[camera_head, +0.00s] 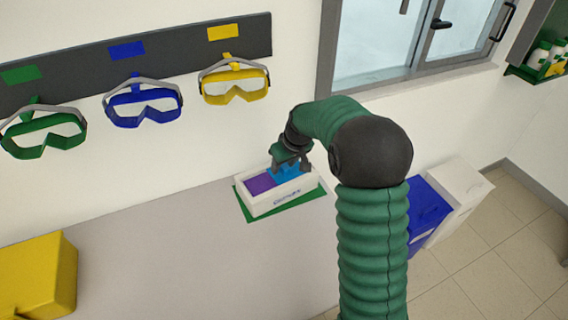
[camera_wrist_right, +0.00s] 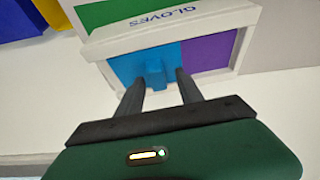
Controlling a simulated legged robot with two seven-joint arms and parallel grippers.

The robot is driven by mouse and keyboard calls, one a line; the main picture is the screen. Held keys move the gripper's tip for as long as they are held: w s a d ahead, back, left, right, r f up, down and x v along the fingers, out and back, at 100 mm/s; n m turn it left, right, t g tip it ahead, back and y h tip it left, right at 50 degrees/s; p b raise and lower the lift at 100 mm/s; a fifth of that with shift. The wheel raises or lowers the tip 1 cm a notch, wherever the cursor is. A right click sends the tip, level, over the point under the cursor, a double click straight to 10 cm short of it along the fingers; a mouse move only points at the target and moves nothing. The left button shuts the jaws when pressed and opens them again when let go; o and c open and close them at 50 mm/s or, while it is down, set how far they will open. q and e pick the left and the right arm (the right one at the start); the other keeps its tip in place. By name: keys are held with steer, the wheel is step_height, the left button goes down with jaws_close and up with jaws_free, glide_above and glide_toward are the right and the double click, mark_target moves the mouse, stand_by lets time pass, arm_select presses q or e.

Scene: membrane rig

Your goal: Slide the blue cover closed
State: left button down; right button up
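A white glove box (camera_head: 262,204), with lettering on its front, sits on the table. The blue cover (camera_head: 285,171) lies over the right part of its top, and a purple area (camera_head: 259,184) shows at the left. In the right wrist view the blue cover (camera_wrist_right: 130,62) has a raised blue handle (camera_wrist_right: 155,73), and the purple area (camera_wrist_right: 210,52) is to its right. My right gripper (camera_head: 290,165) is at the blue cover. Its fingers (camera_wrist_right: 160,88) are apart, one on each side of the handle, with gaps showing. My left gripper is not in view.
A green mat (camera_head: 250,215) lies under the box. Green, blue and yellow goggles (camera_head: 144,106) hang on the wall behind. A yellow container (camera_head: 38,275) stands at the left; the table between is clear. A blue bin (camera_head: 425,208) is at the right.

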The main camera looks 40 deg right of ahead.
steer(key=c, duration=0.5)
steer(key=shift+s+d+f, duration=0.1)
steer(key=shift+d, duration=0.2)
jaws_close()
steer(key=shift+a, duration=0.25)
